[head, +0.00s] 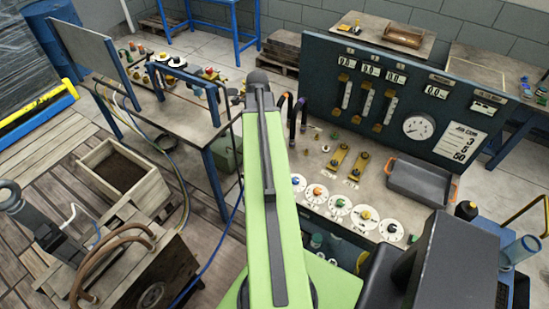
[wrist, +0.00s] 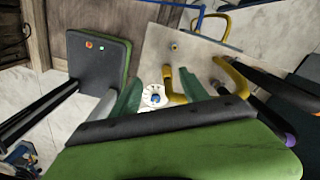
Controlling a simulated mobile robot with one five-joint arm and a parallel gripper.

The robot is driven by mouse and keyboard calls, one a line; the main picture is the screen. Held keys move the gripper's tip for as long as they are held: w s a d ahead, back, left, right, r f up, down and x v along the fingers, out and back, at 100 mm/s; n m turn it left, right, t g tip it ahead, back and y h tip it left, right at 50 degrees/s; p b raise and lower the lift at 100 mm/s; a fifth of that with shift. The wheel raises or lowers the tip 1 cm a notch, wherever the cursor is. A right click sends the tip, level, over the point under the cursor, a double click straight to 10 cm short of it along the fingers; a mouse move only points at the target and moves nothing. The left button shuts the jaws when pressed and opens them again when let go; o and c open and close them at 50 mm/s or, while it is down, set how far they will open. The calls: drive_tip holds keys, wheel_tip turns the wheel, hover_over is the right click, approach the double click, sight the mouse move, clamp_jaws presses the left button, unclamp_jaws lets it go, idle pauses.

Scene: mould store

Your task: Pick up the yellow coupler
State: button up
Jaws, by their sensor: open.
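A small yellow piece that looks like the yellow coupler (head: 366,215) sits at the centre of a white round plate on the front edge of the bench, in the head view. I cannot make out the yellow coupler in the wrist view. My arm hides the gripper in the head view.
A grey tray (head: 422,180) with orange handles stands right of the plates. Brass fittings (head: 358,166) lie behind them, before a dark gauge panel (head: 420,95). A second bench (head: 185,115) with coloured parts stands left. Curved yellow hoses (wrist: 232,78) show near the gripper.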

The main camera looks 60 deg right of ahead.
drive_tip(key=s+d+m, duration=0.3)
drive_tip(key=s, duration=0.1)
wheel_tip(320, 180, down, 17)
drive_tip(key=b, duration=1.7)
drive_tip(key=shift+w+b, duration=0.1)
drive_tip(key=shift+b, duration=0.2)
drive_tip(key=shift+r, duration=0.15)
drive_tip(key=shift+c, duration=0.2)
clamp_jaws()
